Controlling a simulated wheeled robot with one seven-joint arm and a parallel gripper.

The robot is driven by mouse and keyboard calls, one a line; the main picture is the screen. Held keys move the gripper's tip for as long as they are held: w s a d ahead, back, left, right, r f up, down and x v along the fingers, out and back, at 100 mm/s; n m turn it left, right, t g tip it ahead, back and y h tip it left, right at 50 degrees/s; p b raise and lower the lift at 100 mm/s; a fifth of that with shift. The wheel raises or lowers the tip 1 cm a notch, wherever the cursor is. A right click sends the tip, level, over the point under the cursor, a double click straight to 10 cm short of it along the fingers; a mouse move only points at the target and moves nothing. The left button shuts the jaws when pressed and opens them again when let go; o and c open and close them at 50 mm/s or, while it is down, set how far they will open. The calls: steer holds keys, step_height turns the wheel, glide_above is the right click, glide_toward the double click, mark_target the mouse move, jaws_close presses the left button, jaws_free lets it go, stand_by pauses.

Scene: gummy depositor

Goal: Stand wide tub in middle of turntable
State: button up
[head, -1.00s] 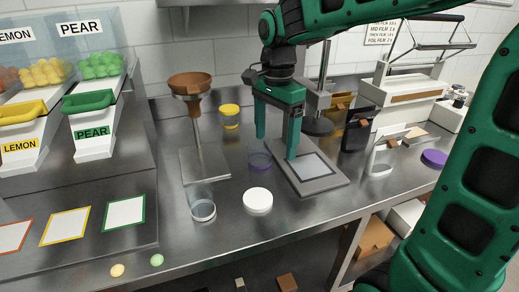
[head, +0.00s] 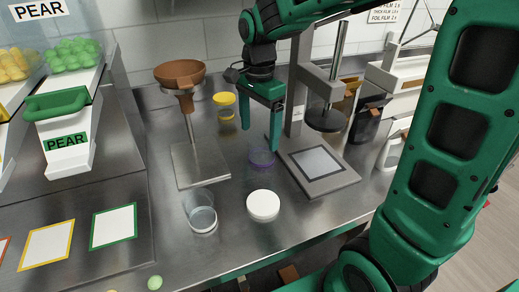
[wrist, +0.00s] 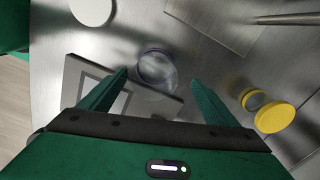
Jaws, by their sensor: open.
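A low clear tub with a purple ring (head: 262,161) stands on the steel counter and looks like the wide tub. My gripper (head: 260,139) is open and empty above and just behind it, pointing down. In the wrist view, the tub (wrist: 157,68) shows between and a little beyond the open fingertips (wrist: 158,77), with no clear contact. A thick white round disc (head: 263,205) lies on the counter in front of the tub; I cannot tell whether it is the turntable or a lid.
A press with a grey base plate (head: 333,182) stands close right of the tub. A funnel stand (head: 200,168) is left. A yellow-lidded jar (head: 224,99) is behind, and a clear cup (head: 202,216) stands at the front left. The front counter edge is near the disc.

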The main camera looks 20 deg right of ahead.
steer(key=shift+s+d+f, duration=0.1)
steer(key=shift+s+f, duration=0.05)
steer(key=shift+f, duration=0.8)
steer(key=shift+s+d+f, duration=0.1)
steer(key=shift+f, duration=0.9)
steer(key=shift+s+d+f, duration=0.1)
steer(key=shift+s+f, duration=0.05)
steer(key=shift+f, duration=0.8)
steer(key=shift+c, duration=0.4)
steer(key=c, duration=1.1)
steer(key=shift+c, duration=0.2)
step_height(320, 180, up, 10)
